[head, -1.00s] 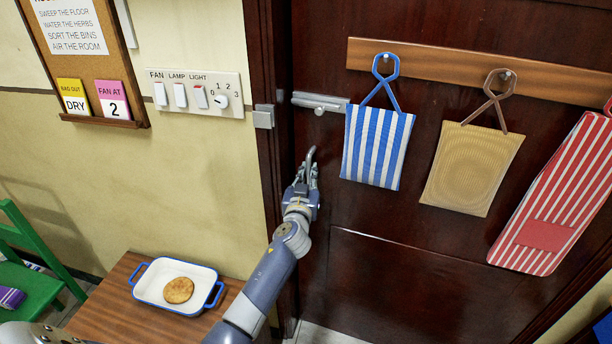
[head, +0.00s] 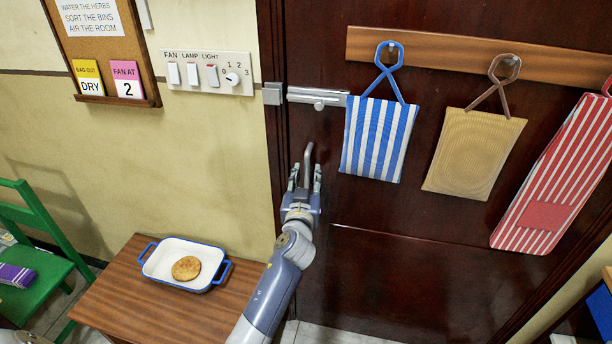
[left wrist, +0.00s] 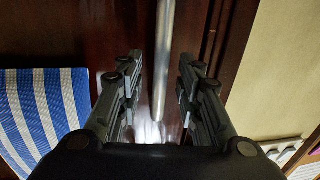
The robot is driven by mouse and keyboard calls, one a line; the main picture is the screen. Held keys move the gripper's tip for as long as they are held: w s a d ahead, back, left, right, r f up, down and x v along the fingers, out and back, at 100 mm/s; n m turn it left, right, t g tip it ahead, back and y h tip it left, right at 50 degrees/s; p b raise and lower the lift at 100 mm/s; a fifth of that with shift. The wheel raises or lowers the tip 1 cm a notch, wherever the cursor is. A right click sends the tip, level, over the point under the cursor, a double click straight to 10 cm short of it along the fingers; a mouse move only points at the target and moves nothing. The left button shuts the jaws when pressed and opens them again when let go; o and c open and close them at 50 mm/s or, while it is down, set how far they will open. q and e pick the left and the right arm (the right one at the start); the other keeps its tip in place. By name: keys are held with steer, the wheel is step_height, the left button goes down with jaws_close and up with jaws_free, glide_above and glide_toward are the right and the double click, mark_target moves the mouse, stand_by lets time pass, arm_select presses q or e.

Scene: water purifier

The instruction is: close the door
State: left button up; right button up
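The dark brown door (head: 430,270) fills the middle and right of the head view. It stands almost level with its frame (head: 270,50). A metal bolt (head: 318,97) on the door lines up with a metal keeper (head: 272,94) on the frame, with a narrow gap between them. My left gripper (head: 305,180) is at the upright metal door handle (head: 308,155). In the left wrist view the handle bar (left wrist: 164,60) runs between the two spread fingers (left wrist: 155,85), with space on both sides. My right gripper is not in view.
Blue-striped (head: 378,140), tan (head: 473,155) and red-striped (head: 553,180) hanging items are on a wooden rail on the door. A small table (head: 140,310) with a white baking dish (head: 160,262) stands left of my arm. A green chair (head: 45,300) is farther left.

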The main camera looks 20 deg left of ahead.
arm_select(q)
steer(key=shift+f, duration=0.1)
steer(key=v, duration=0.7)
steer(key=shift+s, duration=0.2)
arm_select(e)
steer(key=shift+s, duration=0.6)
arm_select(q)
steer(key=s+d+f+m+g+h, duration=0.2)
steer(key=s+f, duration=0.2)
steer(key=f, duration=0.8)
steer(key=s+d+f+m+g+h, duration=0.1)
steer(key=s+d+f+g, duration=0.2)
steer(key=f, duration=0.9)
steer(key=s+d+f+m+g+h, duration=0.2)
steer(key=s+f, duration=0.4)
steer(key=f, duration=0.7)
steer(key=s+a+f+g, duration=0.1)
steer(key=s+f+g, duration=0.4)
steer(key=s+f, duration=1.25)
steer(key=s+a+f+g, duration=0.2)
steer(key=s, duration=0.9)
steer(key=s+a+f+m+g, duration=0.1)
steer(key=s+a+f+g, duration=0.1)
steer(key=s, duration=0.9)
steer(key=shift+f+h, duration=0.2)
steer(key=shift+h, duration=0.1)
